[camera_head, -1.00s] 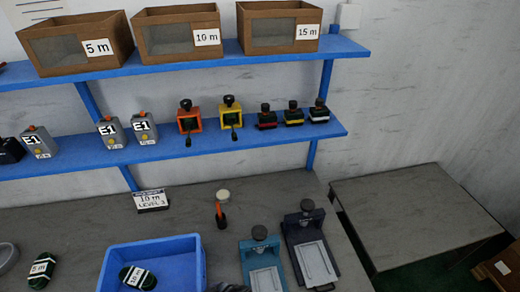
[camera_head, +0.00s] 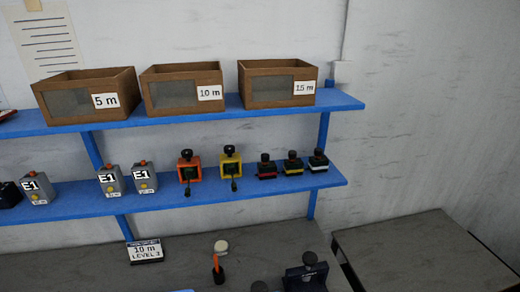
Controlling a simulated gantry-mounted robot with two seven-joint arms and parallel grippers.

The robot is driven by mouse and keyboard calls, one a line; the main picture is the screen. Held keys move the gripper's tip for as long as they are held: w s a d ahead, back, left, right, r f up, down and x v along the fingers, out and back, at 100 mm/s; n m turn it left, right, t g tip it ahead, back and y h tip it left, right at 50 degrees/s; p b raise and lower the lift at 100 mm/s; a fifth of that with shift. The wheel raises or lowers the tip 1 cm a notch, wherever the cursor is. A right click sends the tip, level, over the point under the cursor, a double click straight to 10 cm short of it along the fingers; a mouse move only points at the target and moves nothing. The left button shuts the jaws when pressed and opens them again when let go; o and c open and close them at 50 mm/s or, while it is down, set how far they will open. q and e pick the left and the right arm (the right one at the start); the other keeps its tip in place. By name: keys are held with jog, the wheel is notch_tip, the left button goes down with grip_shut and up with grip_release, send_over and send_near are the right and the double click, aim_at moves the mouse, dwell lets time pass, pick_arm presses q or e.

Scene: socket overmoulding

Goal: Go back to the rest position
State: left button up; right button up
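Neither of my grippers shows in the head view, and no part of my arms can be made out. The view takes in the shelves and the back of the worktable (camera_head: 80,267). A sign reading "10 m LEVEL 3" (camera_head: 145,251) stands on the table below the lower shelf. An orange-handled tool with a pale round head (camera_head: 218,262) stands to its right. The dark blue clamp device (camera_head: 306,274) shows only its upper part at the bottom edge.
Wooden boxes marked 5 m (camera_head: 85,97), 10 m (camera_head: 182,89) and 15 m (camera_head: 278,85) sit on the upper blue shelf (camera_head: 335,101). The lower shelf (camera_head: 327,178) holds grey E1 units (camera_head: 110,181), an orange device (camera_head: 189,171) and a yellow device (camera_head: 231,167). A side table (camera_head: 420,255) stands right.

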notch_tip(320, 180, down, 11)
jog(key=b, duration=0.9)
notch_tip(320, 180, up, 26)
jog(key=p, duration=2.6)
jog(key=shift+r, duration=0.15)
